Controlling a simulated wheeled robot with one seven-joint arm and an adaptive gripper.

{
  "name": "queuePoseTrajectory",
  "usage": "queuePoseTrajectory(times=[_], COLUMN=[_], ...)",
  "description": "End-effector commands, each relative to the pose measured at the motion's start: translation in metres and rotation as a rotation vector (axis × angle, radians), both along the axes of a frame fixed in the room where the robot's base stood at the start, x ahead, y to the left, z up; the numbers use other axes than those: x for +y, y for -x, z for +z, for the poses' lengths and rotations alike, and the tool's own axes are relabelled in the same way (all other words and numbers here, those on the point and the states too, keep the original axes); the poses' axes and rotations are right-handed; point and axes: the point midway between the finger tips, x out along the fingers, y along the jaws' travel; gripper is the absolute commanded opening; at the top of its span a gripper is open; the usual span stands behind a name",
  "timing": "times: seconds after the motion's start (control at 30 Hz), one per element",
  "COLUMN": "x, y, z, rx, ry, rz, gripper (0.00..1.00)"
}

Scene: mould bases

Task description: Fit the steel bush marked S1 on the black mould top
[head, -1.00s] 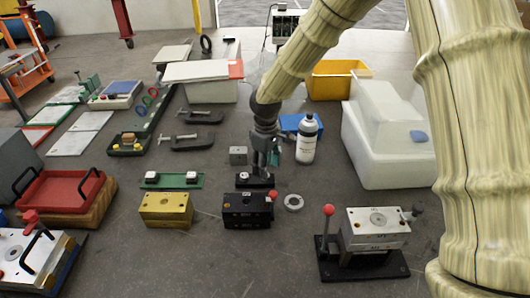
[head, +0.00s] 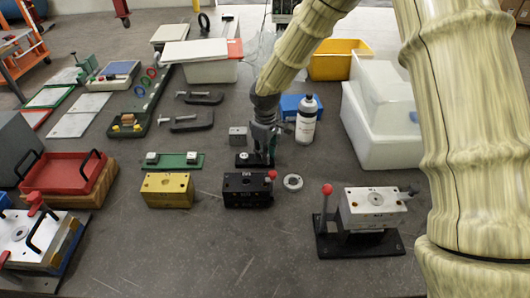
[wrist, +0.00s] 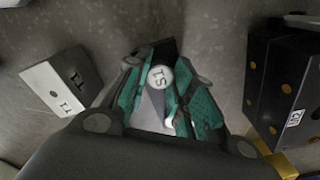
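The steel bush marked S1 (wrist: 160,77) shows its round marked top between my fingers in the wrist view. My gripper (head: 262,155) is low over a small black stand (head: 250,164), behind the black mould. In the wrist view my gripper (wrist: 163,100) has its teal fingers apart, one on each side of the bush; contact is not clear. The black mould top (head: 247,188) is a dark block with holes and a pale label, in front of the stand. It also shows at the right of the wrist view (wrist: 283,85).
A grey block (head: 238,136) stands behind the stand and a bottle (head: 306,120) to its right. A metal ring (head: 292,182) lies right of the black mould. A yellow mould (head: 167,190) is left, a steel mould with a red-knobbed lever (head: 370,208) right. The front floor is clear.

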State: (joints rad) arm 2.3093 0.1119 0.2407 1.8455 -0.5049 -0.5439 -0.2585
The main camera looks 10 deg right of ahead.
Motion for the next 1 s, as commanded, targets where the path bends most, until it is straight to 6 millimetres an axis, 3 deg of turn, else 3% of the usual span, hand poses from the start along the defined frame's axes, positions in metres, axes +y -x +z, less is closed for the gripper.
queuePoseTrajectory(times=[1.0], x=[0.0], y=[0.0], z=[0.023], rx=[0.0], ry=[0.0], rz=[-0.001], gripper=[0.0])
